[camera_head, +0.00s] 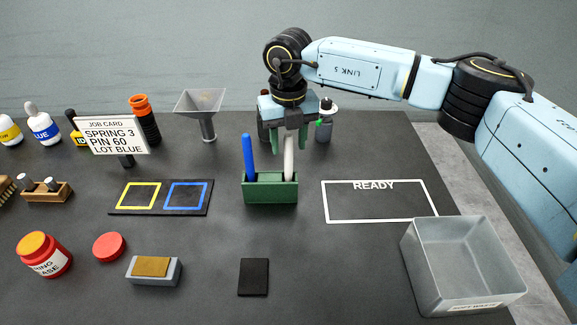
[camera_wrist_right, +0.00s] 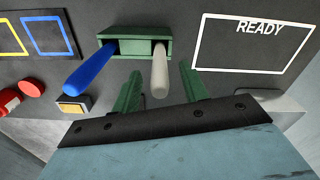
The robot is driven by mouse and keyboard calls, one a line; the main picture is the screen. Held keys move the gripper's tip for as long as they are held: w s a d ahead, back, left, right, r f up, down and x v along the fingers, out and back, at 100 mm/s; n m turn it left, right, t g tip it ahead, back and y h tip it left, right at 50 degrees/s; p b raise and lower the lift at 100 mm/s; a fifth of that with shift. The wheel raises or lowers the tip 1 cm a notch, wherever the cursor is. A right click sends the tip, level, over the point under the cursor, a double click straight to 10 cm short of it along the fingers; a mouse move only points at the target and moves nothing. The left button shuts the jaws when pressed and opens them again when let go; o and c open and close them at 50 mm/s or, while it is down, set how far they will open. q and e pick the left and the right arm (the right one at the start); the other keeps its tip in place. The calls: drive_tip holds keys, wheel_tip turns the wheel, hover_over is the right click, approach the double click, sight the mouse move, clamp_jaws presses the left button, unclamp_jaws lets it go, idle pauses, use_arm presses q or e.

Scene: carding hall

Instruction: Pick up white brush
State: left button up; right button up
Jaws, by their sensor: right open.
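The white brush (camera_head: 288,160) stands upright in the right slot of a green holder (camera_head: 270,191). Only its pale handle shows; its lower end is hidden in the holder. A blue brush (camera_head: 249,158) stands in the left slot. My right gripper (camera_head: 289,148) is above the holder, pointing down, its green fingers apart on either side of the white handle's upper part. In the right wrist view the white handle (camera_wrist_right: 160,75) shows between the open fingers (camera_wrist_right: 160,83), with a gap on each side. My left gripper is not in view.
A dark bottle and a white-capped bottle (camera_head: 325,122) stand behind my right gripper. A funnel (camera_head: 202,110) is at the back left. A metal bin (camera_head: 465,265) is at the front right. The READY outline (camera_head: 375,221) is empty. The blue-and-yellow mat (camera_head: 160,207) lies left of the holder.

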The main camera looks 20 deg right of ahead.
clamp_jaws()
idle(0.3)
